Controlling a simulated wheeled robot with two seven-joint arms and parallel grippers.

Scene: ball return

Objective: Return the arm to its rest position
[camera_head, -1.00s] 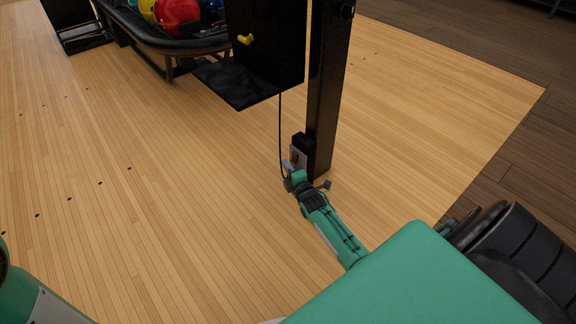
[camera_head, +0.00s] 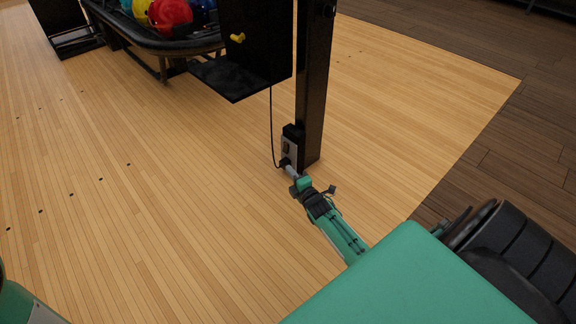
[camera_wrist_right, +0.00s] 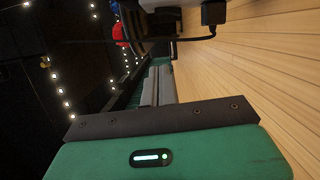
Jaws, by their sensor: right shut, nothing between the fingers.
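My right arm (camera_head: 335,228) reaches from the lower right toward the foot of a black post. Its gripper (camera_head: 289,168) is shut and empty, just below a pale outlet box on the post (camera_head: 289,150). In the head view the fingertips overlap the box's lower edge and the cable; I cannot tell whether they touch. In the right wrist view the grey fingers (camera_wrist_right: 158,86) are together, with a black plug (camera_wrist_right: 213,13) and its cable ahead of them. My left gripper is out of view.
A ball rack (camera_head: 170,42) with several coloured balls is at the upper left. The wooden lane floor (camera_head: 150,220) is open to the left.

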